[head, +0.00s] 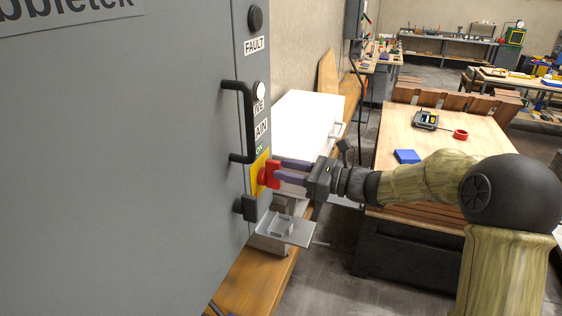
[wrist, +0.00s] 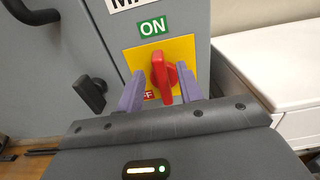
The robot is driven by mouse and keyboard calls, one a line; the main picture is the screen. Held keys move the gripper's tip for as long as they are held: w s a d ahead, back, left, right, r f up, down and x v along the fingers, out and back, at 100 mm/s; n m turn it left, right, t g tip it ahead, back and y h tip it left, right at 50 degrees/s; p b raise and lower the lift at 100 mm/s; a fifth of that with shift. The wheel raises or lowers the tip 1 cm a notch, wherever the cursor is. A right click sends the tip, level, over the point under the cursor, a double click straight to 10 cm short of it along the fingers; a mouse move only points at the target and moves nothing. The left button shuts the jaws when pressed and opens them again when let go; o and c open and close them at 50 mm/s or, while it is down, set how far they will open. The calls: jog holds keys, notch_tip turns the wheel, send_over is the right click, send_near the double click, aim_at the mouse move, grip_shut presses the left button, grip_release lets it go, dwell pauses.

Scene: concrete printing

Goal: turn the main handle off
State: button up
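The main handle is a red rotary knob (head: 265,174) on a yellow plate (head: 256,165) on the front of a grey cabinet. In the wrist view the red knob (wrist: 160,75) stands close to upright, slightly tilted, with its upper end toward the green ON label (wrist: 153,27). A red OFF label (wrist: 150,95) shows below it, partly hidden. My gripper (head: 276,170) is at the knob. In the wrist view its two purple fingers (wrist: 160,88) are open, one on each side of the knob, with gaps between. Whether either finger touches it I cannot tell.
The grey cabinet (head: 130,170) fills the left side. A black door handle (head: 248,120) is above the knob and a small black latch (head: 247,208) below it. A metal bracket (head: 285,230) juts out under my gripper. A white chest (head: 305,125) stands behind.

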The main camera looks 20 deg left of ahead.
aim_at(271, 174)
jog(key=shift+w+a, duration=0.1)
jog(key=shift+a, duration=1)
jog(key=shift+c, duration=0.5)
grip_shut()
